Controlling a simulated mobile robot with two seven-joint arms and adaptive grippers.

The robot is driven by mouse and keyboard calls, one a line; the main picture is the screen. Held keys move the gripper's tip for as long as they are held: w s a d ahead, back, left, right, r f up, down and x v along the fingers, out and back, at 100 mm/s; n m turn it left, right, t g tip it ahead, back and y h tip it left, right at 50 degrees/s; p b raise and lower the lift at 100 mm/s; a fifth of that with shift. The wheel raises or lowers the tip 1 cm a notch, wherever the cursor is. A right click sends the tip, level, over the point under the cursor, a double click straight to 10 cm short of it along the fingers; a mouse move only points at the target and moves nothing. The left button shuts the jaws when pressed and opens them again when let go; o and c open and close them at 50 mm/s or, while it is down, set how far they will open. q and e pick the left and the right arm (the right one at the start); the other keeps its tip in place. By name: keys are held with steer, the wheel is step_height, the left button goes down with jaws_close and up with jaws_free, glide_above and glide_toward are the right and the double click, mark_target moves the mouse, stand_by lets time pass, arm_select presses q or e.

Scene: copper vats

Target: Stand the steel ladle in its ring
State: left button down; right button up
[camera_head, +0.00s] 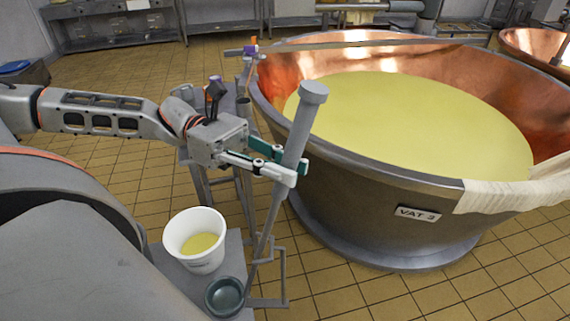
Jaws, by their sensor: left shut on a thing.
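The steel ladle (300,130) has a thick grey upper handle with a round cap, a thin lower shaft and a dark round bowl (225,297). My left gripper (291,169) is shut on the thick handle below the cap. The ladle stands steeply, its top leaning right, with the bowl low at the front. A thin grey square-cornered bracket (284,275) is close beside the lower shaft. I cannot tell whether this is the ring, or whether the shaft touches it or is inside it. My right gripper is not in view.
A white bucket (186,224) with yellow liquid stands on a grey platform (238,255) left of the shaft. The large copper vat (385,210) of yellow liquid is close behind the handle, with a cloth (510,194) over its rim. Tiled floor is clear at the lower right.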

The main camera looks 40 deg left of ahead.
arm_select(q)
steer(key=c, duration=1.8)
jaws_free()
steer(key=a, duration=0.8)
steer(key=s+a, duration=0.1)
steer(key=a, duration=0.3)
steer(key=shift+r, duration=0.2)
